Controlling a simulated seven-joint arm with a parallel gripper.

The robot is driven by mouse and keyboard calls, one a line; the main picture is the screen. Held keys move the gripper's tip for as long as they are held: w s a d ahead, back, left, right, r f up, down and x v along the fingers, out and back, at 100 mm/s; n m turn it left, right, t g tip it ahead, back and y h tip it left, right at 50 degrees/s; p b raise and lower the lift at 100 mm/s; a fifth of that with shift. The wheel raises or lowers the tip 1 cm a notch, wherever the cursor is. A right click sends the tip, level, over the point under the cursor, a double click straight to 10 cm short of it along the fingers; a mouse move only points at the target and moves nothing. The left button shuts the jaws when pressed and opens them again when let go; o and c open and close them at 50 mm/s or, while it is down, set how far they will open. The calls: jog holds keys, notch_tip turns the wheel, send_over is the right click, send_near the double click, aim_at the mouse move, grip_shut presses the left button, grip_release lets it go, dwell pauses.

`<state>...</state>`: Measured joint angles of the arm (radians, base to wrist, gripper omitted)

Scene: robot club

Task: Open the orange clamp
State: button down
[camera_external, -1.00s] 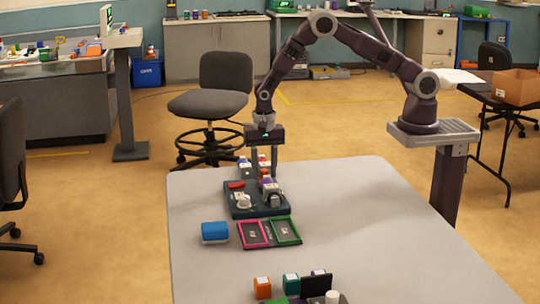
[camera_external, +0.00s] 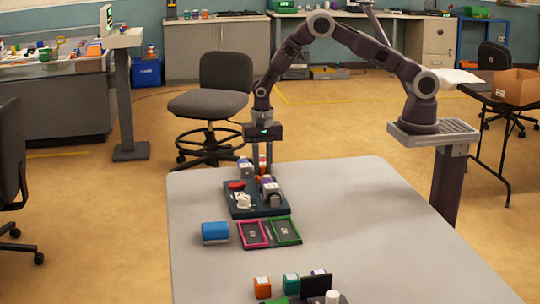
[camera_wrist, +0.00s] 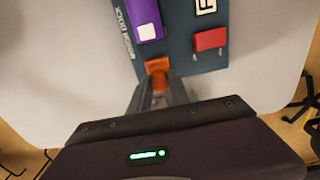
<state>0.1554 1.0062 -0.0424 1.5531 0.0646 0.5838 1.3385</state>
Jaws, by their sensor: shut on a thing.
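The orange clamp (camera_wrist: 158,68) is at the near edge of a dark board (camera_wrist: 181,62) in the wrist view, its lower part between my fingers. My gripper (camera_wrist: 160,88) is shut on it, fingers pointing at the board. In the external view my gripper (camera_external: 262,172) reaches down at the far end of the board (camera_external: 243,212), and a little orange (camera_external: 262,179) shows by the fingertips. The clamp's exact position is hard to read there, partly hidden by fingers and nearby parts.
A purple block (camera_wrist: 146,20) and a red block (camera_wrist: 210,40) sit on the board close to the clamp. A white part (camera_external: 243,201) is on the board's front. A blue block (camera_external: 215,231) and a pink-and-green framed tray (camera_external: 268,244) lie nearer. The table's right side is clear.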

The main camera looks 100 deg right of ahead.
jog(key=c, duration=1.5)
grip_release()
jog(key=shift+c, duration=0.2)
jog(key=shift+r, duration=3)
jog(key=shift+r, duration=0.1)
jog(key=s+a+r+n+t, duration=0.15)
jog(key=s+r+n, duration=0.25)
jog(key=r, duration=0.6)
jog(key=s+a+r+n+t, duration=0.1)
jog(key=s+a+r+n, duration=0.3)
jog(key=r, duration=0.5)
jog(key=s+a+r+n+t, duration=0.1)
jog(key=s+n, duration=0.4)
jog(key=s, duration=0.5)
jog(key=s+a+r+n+t, duration=0.1)
jog(key=s+r+n, duration=0.3)
jog(key=s, duration=0.7)
jog(key=shift+a+r+n+t, duration=0.2)
jog(key=shift+a+n+t, duration=0.1)
jog(key=shift+n+t, duration=0.25)
